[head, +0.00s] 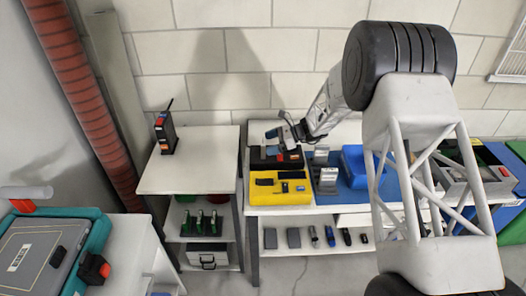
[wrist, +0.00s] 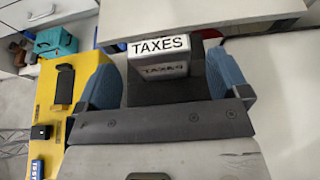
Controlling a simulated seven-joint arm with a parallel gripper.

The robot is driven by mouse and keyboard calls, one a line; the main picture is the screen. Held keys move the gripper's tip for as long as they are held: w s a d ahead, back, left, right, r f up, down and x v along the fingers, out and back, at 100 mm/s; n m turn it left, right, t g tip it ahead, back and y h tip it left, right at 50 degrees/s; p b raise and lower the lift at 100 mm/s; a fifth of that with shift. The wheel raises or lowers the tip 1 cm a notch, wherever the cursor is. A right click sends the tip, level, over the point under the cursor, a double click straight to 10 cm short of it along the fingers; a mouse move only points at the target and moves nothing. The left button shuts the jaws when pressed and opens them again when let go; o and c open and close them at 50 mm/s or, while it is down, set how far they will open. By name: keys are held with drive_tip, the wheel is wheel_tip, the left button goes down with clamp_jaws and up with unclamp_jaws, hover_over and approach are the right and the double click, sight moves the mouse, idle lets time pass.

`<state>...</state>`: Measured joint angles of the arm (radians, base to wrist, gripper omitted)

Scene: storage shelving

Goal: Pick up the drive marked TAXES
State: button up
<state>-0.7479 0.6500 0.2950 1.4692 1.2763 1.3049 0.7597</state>
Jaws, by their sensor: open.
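The drive marked TAXES (wrist: 160,66) shows in the wrist view as a small block with a pale face and a white label with black letters. Dark surfaces lie around and below it. My gripper (wrist: 168,82) is open, with one blue finger to the left of the drive and one to the right. I see gaps beside it, and cannot tell how deep the fingers reach. In the head view my gripper (head: 283,134) is over the back of the white table, above a dark tray (head: 257,163). I cannot make out the TAXES label there.
A yellow tray (head: 262,198) with dark items lies in front on the white table, and a blue bin (head: 353,160) stands to the right. Small silver items (head: 328,180) stand between them. A side table (head: 190,180) holds a dark upright device (head: 166,134). Several small devices lie on the lower shelf.

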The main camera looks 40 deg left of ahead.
sight(259, 154)
drive_tip(key=shift+x, duration=2.6)
drive_tip(key=shift+c, duration=0.4)
drive_tip(key=c, duration=1.1)
drive_tip(key=shift+r, duration=0.1)
drive_tip(key=shift+r, duration=4.95)
